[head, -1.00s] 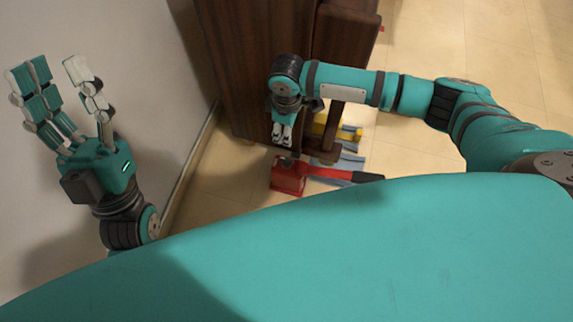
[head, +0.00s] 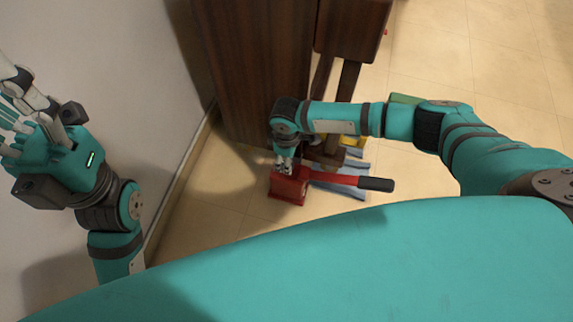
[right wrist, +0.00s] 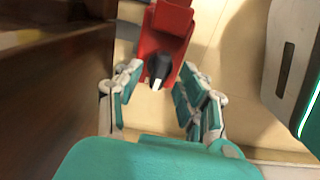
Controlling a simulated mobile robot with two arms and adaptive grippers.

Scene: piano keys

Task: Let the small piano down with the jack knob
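The dark brown wooden piano (head: 255,75) stands at the upper middle of the head view. A red jack (head: 288,187) sits on the floor at its foot, its red lever ending in a black grip (head: 376,184). In the right wrist view the jack's red body (right wrist: 165,30) carries a black knob (right wrist: 160,72) with a white mark. My right gripper (head: 284,167) is at the jack. Its fingers (right wrist: 160,75) are open, one on each side of the knob, with gaps visible. My left gripper (head: 15,110) is open and empty by the wall, partly cut off by the picture edge.
Blue strips (head: 352,165) and a yellow piece (head: 352,141) lie on the floor beside the jack, partly behind my right arm. A white wall (head: 130,60) runs along the left.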

